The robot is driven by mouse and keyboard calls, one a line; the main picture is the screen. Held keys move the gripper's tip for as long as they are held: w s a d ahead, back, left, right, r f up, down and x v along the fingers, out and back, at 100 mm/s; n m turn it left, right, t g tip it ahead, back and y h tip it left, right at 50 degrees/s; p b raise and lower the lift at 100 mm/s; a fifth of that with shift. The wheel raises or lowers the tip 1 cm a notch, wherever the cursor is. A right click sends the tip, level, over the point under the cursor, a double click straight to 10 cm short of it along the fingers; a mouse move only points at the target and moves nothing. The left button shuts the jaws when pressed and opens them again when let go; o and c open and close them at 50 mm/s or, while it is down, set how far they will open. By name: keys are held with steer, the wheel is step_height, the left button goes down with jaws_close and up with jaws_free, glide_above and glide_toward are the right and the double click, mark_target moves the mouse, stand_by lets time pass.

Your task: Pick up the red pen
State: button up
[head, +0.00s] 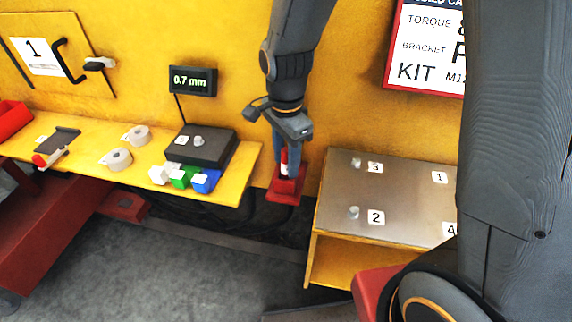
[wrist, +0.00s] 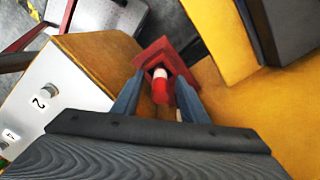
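The red pen (wrist: 160,88) stands in a red square holder (wrist: 163,50), with a red end and a white band showing in the wrist view. In the head view the pen (head: 284,158) is partly hidden by my fingers, and the holder (head: 286,186) is below them. My gripper (head: 286,160) points down over the holder. In the wrist view its two blue fingers (wrist: 158,90) are apart, one on each side of the pen, with a visible gap on both sides.
A yellow shelf (head: 226,188) at left carries tape rolls (head: 118,159), a black box (head: 201,147) and small coloured blocks (head: 179,178). A numbered metal-topped table (head: 395,200) with short pegs stands close on the right. A yellow wall (head: 225,40) is behind.

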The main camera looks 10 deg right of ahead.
steer(key=shift+f, duration=0.8)
jaws_close()
